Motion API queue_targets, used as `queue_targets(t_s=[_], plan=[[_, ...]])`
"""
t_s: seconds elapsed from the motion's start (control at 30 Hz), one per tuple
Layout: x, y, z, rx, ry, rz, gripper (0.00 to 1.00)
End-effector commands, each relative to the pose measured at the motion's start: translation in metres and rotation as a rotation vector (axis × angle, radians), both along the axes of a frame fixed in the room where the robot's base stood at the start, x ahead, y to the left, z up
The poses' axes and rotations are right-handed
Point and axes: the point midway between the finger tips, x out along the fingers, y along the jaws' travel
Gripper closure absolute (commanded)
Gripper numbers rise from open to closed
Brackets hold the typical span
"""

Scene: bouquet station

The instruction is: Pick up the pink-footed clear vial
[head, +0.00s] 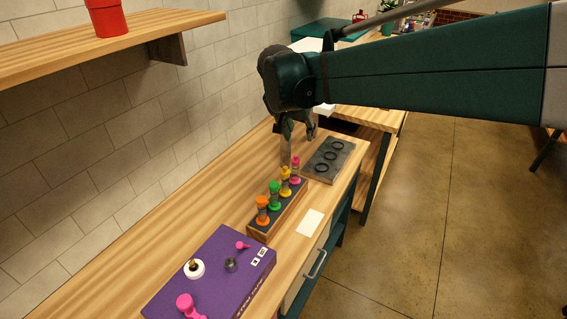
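The pink-footed clear vial (296,171) stands upright at the far end of a wooden rack. Its pink parts show at top and bottom, with a clear stretch between. Yellow (285,182), green (275,196) and orange (262,211) vials stand in a row with it in the rack (269,235). My gripper (299,143) points down near the far end of the rack, above and just beyond the pink vial in the picture. Its fingers are apart, with nothing seen between them. I cannot tell from this view how far it is from the vial.
A purple box (225,255) with pink, white and dark knobs sits in front. A tiled wall and wooden shelf (60,45) bound the left side.

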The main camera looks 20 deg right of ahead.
Motion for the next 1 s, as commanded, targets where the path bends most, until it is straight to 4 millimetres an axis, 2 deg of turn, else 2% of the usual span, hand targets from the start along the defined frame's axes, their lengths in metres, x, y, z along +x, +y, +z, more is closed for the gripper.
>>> queue_targets(t_s=[0.2, 0.43, 1.0], plan=[[0.031, 0.000, -0.010, -0.009, -0.011, -0.068, 0.65], [0.053, 0.000, -0.020, -0.016, -0.021, -0.122, 0.65], [0.051, 0.000, -0.136, -0.015, -0.020, -0.119, 0.65]])
